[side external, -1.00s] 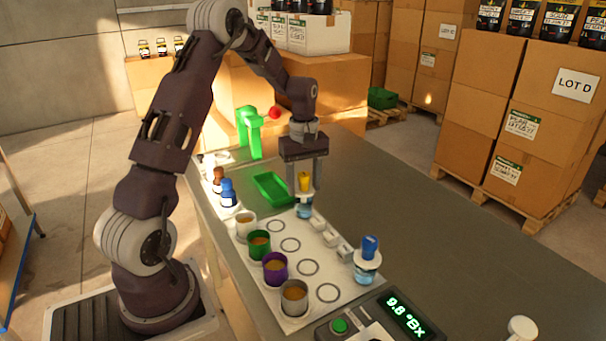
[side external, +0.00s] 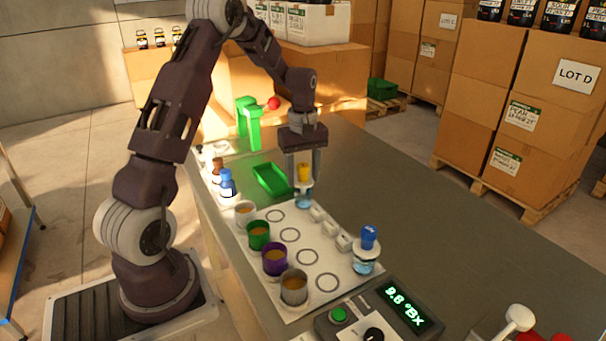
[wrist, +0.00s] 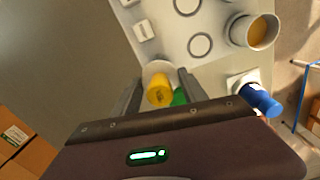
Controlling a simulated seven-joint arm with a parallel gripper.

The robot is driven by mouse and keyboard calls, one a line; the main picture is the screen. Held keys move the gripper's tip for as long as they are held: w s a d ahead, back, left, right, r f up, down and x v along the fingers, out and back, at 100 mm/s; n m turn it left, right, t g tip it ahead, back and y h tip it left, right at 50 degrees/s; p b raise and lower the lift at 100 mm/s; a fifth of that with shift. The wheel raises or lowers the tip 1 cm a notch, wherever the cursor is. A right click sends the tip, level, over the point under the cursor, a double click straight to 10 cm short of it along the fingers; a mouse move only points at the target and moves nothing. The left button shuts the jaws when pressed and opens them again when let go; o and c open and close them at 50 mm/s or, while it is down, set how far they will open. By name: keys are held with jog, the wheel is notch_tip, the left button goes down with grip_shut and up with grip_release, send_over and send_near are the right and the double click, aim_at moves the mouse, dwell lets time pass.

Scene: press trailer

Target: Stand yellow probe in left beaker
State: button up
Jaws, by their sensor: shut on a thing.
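The yellow probe (side external: 304,173) stands upright in a small clear beaker of blue liquid (side external: 304,200) at the far end of the white mat. My gripper (side external: 303,177) is directly above, pointing down, its fingers on either side of the yellow head and shut on it. In the wrist view the yellow probe (wrist: 159,92) shows between the two fingers (wrist: 160,82), with a pale round rim behind it. A second beaker (side external: 366,265) with a blue-headed probe (side external: 369,238) stands at the near right of the mat. The yellow probe's lower tip is not clear.
White, green, purple and grey cups (side external: 293,287) line the mat's left side beside printed circles. Small white blocks (side external: 331,229) lie between the beakers. A green tray (side external: 272,180), bottles (side external: 227,183) and a meter (side external: 385,310) are nearby.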

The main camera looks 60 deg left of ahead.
jog(key=shift+f, duration=0.65)
grip_shut()
jog(key=o, duration=1.3)
grip_release()
jog(key=shift+r, duration=5.5)
notch_tip(320, 180, up, 9)
jog(key=shift+r, duration=0.1)
